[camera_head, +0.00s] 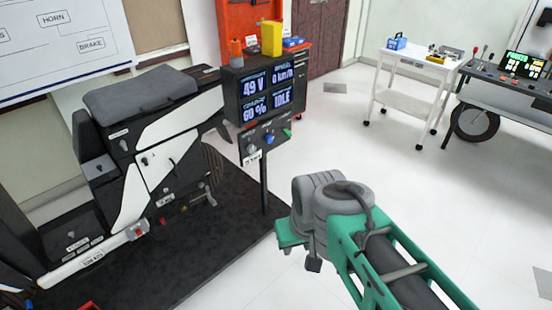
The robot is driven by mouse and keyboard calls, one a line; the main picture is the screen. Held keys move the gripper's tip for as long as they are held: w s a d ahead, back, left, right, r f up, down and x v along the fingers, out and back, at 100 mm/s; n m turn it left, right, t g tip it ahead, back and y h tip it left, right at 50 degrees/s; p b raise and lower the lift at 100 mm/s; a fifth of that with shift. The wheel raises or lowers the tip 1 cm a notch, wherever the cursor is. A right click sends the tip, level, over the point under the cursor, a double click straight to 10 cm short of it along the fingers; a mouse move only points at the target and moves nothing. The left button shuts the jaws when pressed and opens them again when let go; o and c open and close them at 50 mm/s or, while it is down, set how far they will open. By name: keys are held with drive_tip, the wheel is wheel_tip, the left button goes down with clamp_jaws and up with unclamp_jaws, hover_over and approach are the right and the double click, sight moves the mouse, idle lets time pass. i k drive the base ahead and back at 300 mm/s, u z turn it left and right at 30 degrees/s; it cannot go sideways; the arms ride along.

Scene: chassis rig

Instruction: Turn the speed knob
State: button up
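A dark control box (262,146) stands on a thin black post in front of the display panel (266,94). The small labels are too blurred to tell which one is the speed knob. The display reads 49 V, 0 km/h, 60 % and IDLE. My gripper (300,249) is below and right of the box, apart from it. My grey wrist hides most of it, so its opening cannot be seen.
A black and white scooter frame (152,160) stands left of the post on a dark mat (165,272). A white cart (408,98) and a grey bench (505,92) stand at the back right. The pale floor between them and my arm is clear.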

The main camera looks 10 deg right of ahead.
sight(251, 148)
drive_tip(key=z, duration=0.5)
drive_tip(key=k, duration=0.65)
drive_tip(key=z, duration=0.75)
drive_tip(key=i, duration=0.75)
drive_tip(key=u, duration=0.5)
drive_tip(key=i, duration=0.65)
drive_tip(key=u, duration=0.8)
drive_tip(key=i, duration=0.25)
drive_tip(key=u, duration=0.35)
